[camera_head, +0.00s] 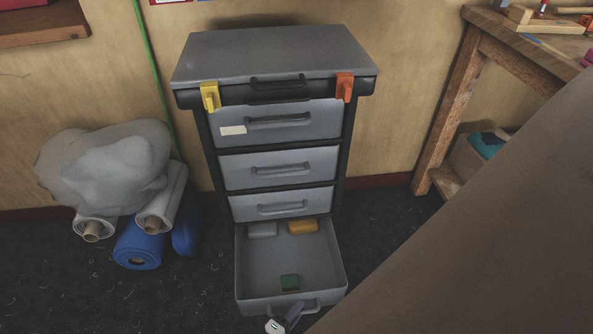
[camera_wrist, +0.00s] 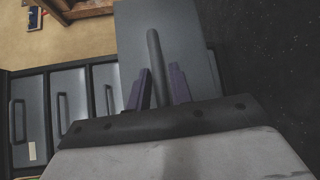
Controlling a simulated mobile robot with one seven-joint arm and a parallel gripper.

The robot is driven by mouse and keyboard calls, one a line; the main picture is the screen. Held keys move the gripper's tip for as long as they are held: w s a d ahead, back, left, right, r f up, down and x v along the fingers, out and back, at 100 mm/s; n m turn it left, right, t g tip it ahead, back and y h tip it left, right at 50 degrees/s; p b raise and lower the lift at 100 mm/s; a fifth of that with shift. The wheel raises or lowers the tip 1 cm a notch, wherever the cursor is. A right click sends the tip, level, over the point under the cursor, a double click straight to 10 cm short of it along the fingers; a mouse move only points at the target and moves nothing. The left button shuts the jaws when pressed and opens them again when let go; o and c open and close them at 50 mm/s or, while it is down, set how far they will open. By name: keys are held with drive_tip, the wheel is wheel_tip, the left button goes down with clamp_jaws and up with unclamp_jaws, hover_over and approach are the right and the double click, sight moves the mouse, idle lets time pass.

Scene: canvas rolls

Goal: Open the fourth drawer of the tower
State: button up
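The grey drawer tower (camera_head: 265,55) stands against the wall in the head view. Its lowest drawer (camera_head: 262,275) is pulled out, and the drawers above it are closed. My gripper (camera_head: 291,315) is low in front of the open drawer, at its handle (camera_head: 312,304). In the wrist view the two purple fingers of my gripper (camera_wrist: 159,85) stand on either side of the handle bar (camera_wrist: 155,60). They are close to it, but I cannot tell whether they press on it.
Rolls (camera_head: 140,245) and a grey bag (camera_head: 105,165) lie left of the tower. A wooden workbench (camera_head: 455,100) stands at right. Yellow (camera_head: 210,96) and orange clamps (camera_head: 344,87) sit on the tower's top edge.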

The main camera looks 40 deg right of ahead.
drive_tip(key=shift+r, duration=0.1)
drive_tip(key=shift+r, duration=0.35)
drive_tip(key=o, duration=1.3)
wheel_tip(320, 180, up, 10)
drive_tip(key=p, duration=0.2)
drive_tip(key=shift+w+d+f+p, duration=0.1)
drive_tip(key=shift+w+f+p, duration=0.1)
drive_tip(key=shift+p, duration=0.2)
wheel_tip(320, 180, up, 2)
drive_tip(key=shift+r, duration=0.1)
wheel_tip(320, 180, up, 3)
drive_tip(key=shift+f+p, duration=0.2)
drive_tip(key=shift+p, duration=0.3)
drive_tip(key=c, duration=1.3)
drive_tip(key=shift+s+r, duration=0.2)
drive_tip(key=shift+r, duration=2.2)
